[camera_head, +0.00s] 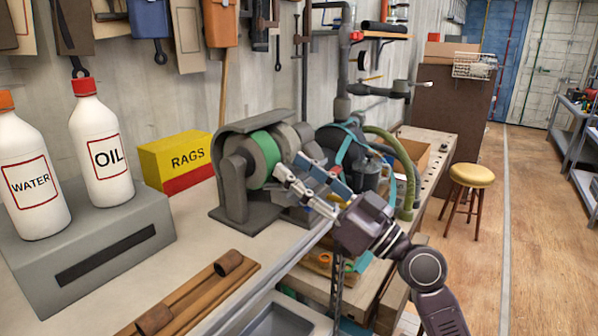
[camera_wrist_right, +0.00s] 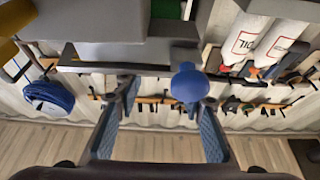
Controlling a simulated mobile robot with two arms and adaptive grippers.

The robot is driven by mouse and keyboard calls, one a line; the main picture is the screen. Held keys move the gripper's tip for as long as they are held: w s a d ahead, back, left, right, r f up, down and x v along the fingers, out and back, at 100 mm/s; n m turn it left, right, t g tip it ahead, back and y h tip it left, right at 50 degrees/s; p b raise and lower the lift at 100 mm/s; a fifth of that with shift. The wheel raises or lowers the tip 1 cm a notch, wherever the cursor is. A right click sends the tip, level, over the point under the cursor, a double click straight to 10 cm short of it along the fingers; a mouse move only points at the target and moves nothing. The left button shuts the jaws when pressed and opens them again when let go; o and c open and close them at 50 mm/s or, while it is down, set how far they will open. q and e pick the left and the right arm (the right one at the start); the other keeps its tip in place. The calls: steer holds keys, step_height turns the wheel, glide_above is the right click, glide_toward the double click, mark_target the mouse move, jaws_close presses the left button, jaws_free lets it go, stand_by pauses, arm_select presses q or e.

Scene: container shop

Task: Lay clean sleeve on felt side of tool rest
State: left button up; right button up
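I cannot pick out a clean sleeve for certain in either view. A long brown wooden piece (camera_head: 200,300) lies on the near bench, with a short brown roll (camera_head: 229,263) at its far end and another (camera_head: 155,318) at its near end. I cannot tell whether it is the tool rest, nor which side is felt. My right gripper (camera_head: 291,167) is at the grinder's wheels, its fingers spread. In the right wrist view its fingers (camera_wrist_right: 168,92) are apart, with a blue round knob (camera_wrist_right: 190,84) showing near the right finger. My left gripper is not in view.
The bench grinder (camera_head: 245,190) with a green wheel stands beside my right gripper. A grey box (camera_head: 95,265) carries the WATER bottle (camera_head: 30,175) and OIL bottle (camera_head: 103,150). A yellow RAGS box (camera_head: 172,155) stands behind. A stool (camera_head: 470,176) stands on open floor at right.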

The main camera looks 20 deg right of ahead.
steer(key=shift+o, duration=0.3)
steer(key=shift+a+f, duration=0.25)
steer(key=shift+f, duration=0.4)
steer(key=r+v, duration=0.1)
steer(key=v, duration=1)
steer(key=shift+s+d, duration=0.4)
steer(key=shift+d, duration=0.1)
